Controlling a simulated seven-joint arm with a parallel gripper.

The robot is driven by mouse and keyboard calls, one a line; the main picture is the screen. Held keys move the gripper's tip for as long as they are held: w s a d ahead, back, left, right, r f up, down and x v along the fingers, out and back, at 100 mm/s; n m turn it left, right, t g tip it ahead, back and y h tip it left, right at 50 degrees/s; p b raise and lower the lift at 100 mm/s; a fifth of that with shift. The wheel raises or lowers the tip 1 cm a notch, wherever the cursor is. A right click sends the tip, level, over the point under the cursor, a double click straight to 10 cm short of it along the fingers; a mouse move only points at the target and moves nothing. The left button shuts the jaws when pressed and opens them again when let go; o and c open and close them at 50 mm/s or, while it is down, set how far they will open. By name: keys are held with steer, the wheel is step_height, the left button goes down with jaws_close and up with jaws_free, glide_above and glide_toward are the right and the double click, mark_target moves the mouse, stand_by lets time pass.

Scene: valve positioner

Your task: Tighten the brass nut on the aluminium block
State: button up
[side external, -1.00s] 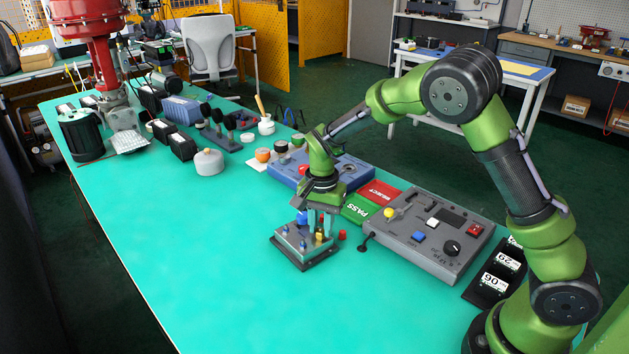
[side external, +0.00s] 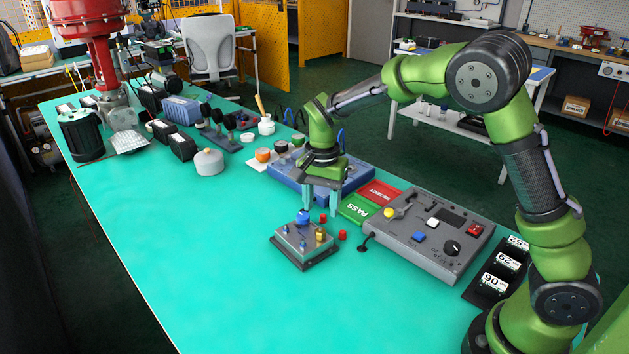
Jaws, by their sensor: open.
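The aluminium block (side external: 304,254) sits on the teal bench on a dark base, near the middle of the side external view. On its top are a blue knob (side external: 303,216), small blue-topped fittings and the brass nut (side external: 320,234) near its right side. My gripper (side external: 321,200) is above and behind the block, pointing down. Its two fingers are spread apart with nothing between them, and they are clear of the nut. How far the nut is turned down cannot be told at this size.
Two red caps (side external: 342,235) are close to the block's right side. A grey control box (side external: 430,232) with a lever stands to the right, beside green PASS (side external: 361,210) and red REJECT (side external: 379,191) pads. A blue panel (side external: 285,172) lies behind. The bench in front is clear.

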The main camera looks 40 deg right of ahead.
mark_target(321, 228)
step_height(321, 228, up, 11)
steer(key=shift+f, duration=0.1)
stand_by(0.4)
steer(key=s+r+n+t+y, duration=0.2)
steer(key=s+n+t, duration=0.5)
steer(key=s, duration=1.3)
steer(key=shift+s+a+r+n, duration=0.25)
steer(key=shift+a+r+n, duration=0.15)
steer(key=shift+n, duration=0.7)
